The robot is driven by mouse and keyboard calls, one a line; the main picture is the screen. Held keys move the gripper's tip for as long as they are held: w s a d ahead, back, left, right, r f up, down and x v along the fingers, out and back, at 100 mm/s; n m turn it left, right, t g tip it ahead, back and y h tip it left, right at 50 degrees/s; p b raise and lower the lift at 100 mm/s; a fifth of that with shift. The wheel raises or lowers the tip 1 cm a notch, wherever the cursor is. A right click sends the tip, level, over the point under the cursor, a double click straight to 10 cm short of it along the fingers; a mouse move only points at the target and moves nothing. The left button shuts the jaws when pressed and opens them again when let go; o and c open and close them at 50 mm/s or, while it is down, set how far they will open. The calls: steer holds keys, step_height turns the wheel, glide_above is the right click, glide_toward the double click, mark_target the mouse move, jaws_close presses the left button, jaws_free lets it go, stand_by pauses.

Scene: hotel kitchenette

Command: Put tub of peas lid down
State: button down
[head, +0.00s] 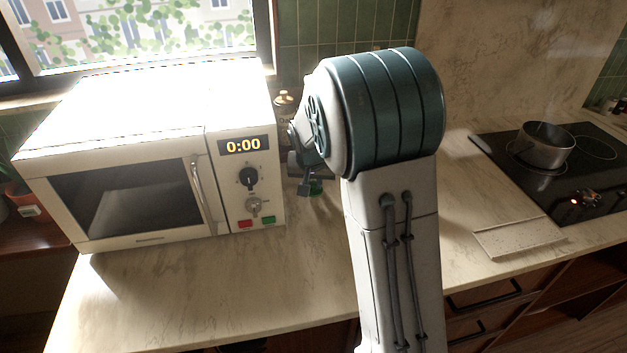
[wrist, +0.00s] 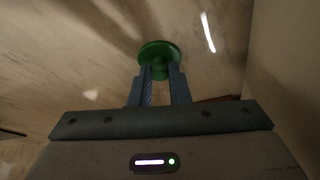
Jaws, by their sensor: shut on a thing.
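The green round lid (wrist: 158,49) shows in the wrist view at my fingertips, with its disc facing away from me. My gripper (wrist: 161,72) is shut on the lid's narrow middle part. In the head view a bit of the green lid (head: 316,187) shows low over the counter, just right of the microwave, below my gripper (head: 306,188). I cannot tell whether the lid touches the counter. My arm hides much of that area. I do not see the tub itself.
The white microwave (head: 140,150) stands close on the left. A jar with a knobbed top (head: 284,100) stands behind my gripper by the tiled wall. At right are a board (head: 518,238) and a pot (head: 545,145) on the black hob (head: 600,172). The front counter (head: 230,290) is clear.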

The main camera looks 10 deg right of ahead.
steer(key=c, duration=1.4)
jaws_free()
steer(key=shift+o, duration=0.2)
steer(key=shift+r, duration=0.1)
steer(key=shift+r+p, duration=0.25)
steer(key=shift+p, duration=0.05)
steer(key=v, duration=1.2)
steer(key=s+d+f+n, duration=0.1)
steer(key=s, duration=1.1)
steer(key=s+f+n+g+y, duration=0.1)
steer(key=s+f+n, duration=0.1)
steer(key=s, duration=1.1)
steer(key=shift+d+f+n+b, duration=0.25)
steer(key=shift+d+n+b, duration=0.05)
steer(key=shift+d+b, duration=0.05)
